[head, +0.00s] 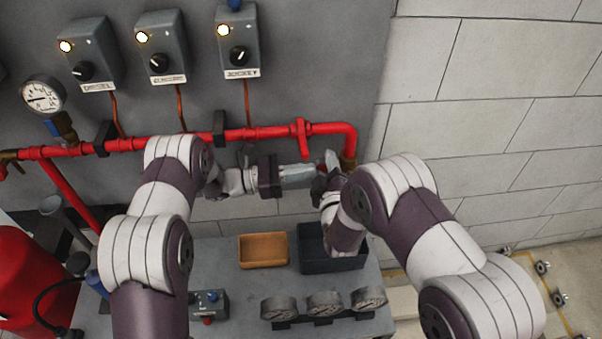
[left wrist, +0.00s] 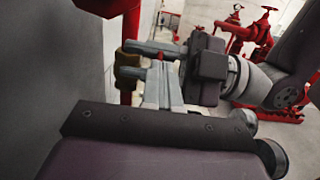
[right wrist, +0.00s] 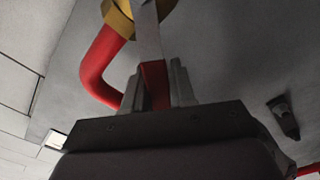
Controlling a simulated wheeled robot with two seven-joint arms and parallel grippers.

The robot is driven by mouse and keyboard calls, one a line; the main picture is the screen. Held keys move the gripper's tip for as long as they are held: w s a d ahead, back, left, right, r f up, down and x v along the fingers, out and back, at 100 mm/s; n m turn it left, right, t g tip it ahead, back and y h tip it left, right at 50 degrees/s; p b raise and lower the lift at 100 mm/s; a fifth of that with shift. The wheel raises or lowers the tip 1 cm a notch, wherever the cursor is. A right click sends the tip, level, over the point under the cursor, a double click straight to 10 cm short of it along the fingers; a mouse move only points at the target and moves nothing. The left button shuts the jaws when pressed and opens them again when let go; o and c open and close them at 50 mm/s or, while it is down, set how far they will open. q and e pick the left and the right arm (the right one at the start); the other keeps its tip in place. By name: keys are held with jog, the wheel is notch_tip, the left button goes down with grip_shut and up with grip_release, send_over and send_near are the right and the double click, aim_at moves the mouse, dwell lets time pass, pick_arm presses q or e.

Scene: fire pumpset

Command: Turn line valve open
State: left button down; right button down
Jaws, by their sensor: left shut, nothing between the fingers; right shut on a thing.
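The line valve's brass body (head: 348,162) sits at the right end of the red pipe, below its bend; it also shows in the left wrist view (left wrist: 128,76) and the right wrist view (right wrist: 122,14). A metal lever (right wrist: 148,35) with a red grip (right wrist: 154,82) extends from it. My right gripper (head: 331,162) is shut on the red grip, between its fingers in the right wrist view (right wrist: 158,82). My left gripper (head: 312,172) is shut and empty, close beside the right fingers; its fingertips also show in the left wrist view (left wrist: 159,68). Arms partly hide the valve.
The red pipe (head: 255,133) runs along the wall below control boxes and a gauge (head: 42,95). Below my arms is a grey table (head: 225,279) with an orange tray (head: 263,251), a dark bin (head: 318,262) and round caps (head: 323,303).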

jog(key=c, duration=1)
grip_release()
jog(key=shift+s+a+f, duration=0.15)
jog(key=shift+a+f, duration=0.1)
jog(key=shift+f, duration=0.05)
jog(key=shift+r, duration=0.1)
jog(key=shift+d, duration=0.1)
